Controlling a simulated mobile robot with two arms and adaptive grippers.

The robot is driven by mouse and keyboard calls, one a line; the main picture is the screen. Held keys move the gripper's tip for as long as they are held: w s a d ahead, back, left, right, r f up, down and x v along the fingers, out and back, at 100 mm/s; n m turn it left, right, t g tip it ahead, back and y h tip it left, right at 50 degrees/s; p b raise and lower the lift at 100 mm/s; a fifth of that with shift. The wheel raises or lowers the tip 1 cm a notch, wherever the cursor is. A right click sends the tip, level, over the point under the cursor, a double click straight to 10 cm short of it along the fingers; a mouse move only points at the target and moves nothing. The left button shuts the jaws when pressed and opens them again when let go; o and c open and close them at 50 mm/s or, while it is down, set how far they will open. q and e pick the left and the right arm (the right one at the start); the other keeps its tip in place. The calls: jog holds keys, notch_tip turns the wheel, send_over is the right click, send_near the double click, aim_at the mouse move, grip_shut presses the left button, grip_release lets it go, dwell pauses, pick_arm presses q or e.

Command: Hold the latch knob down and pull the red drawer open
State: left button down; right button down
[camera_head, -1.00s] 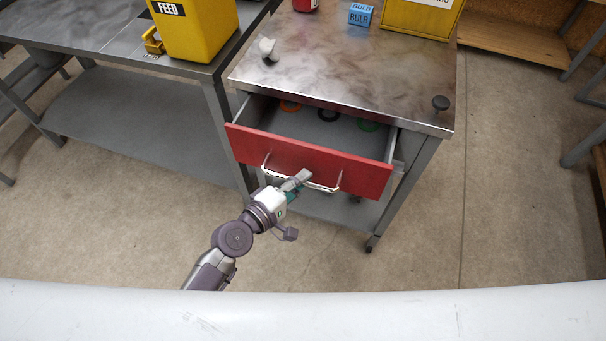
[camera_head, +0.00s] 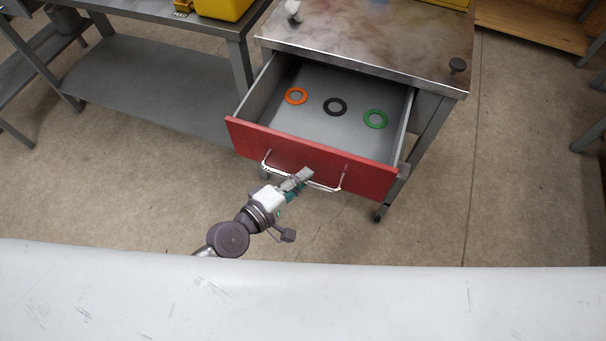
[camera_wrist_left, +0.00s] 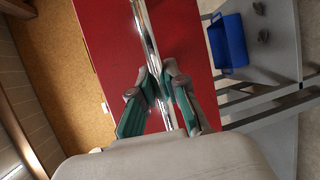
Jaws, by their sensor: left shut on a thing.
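The red drawer (camera_head: 310,160) stands well open from the metal cabinet. Inside it lie an orange ring (camera_head: 296,96), a black ring (camera_head: 335,106) and a green ring (camera_head: 375,119). My left gripper (camera_head: 300,179) is shut on the chrome drawer handle (camera_head: 328,188). In the left wrist view its fingers (camera_wrist_left: 163,88) close around the handle bar (camera_wrist_left: 150,45) in front of the red drawer front (camera_wrist_left: 105,40). The dark latch knob (camera_head: 457,65) is on the right of the cabinet top, with nothing touching it. My right gripper is not in view.
A grey bench with a yellow bin (camera_head: 222,8) stands to the left. A white object (camera_head: 292,9) sits on the cabinet top (camera_head: 380,45). A blue bin (camera_wrist_left: 228,42) shows on a low shelf in the left wrist view. The floor right of the cabinet is clear.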

pick_arm(q)
jog(key=c, duration=1.2)
grip_release()
jog(key=v, duration=1.2)
jog(key=a+f+m+g+y, duration=0.25)
jog(key=a+f, duration=0.35)
jog(key=f, duration=0.8)
jog(key=a+f+m+g+y, duration=0.1)
jog(key=a+f+m+y, duration=0.4)
jog(key=f, duration=0.9)
jog(key=s+a+f+m+g+y, duration=0.1)
jog(key=s+f+m+g, duration=0.1)
jog(key=s+f, duration=0.3)
jog(key=s+a+f+m+g+y, duration=0.1)
jog(key=s+f+g, duration=0.2)
jog(key=s+f, duration=0.3)
jog(key=s+f+m+g+y, duration=0.1)
jog(key=s+f, duration=0.5)
jog(key=s, duration=0.7)
jog(key=shift+s+a+f+m+g, duration=0.25)
jog(key=shift+a+m+g, duration=0.15)
jog(key=shift+m+g, duration=0.4)
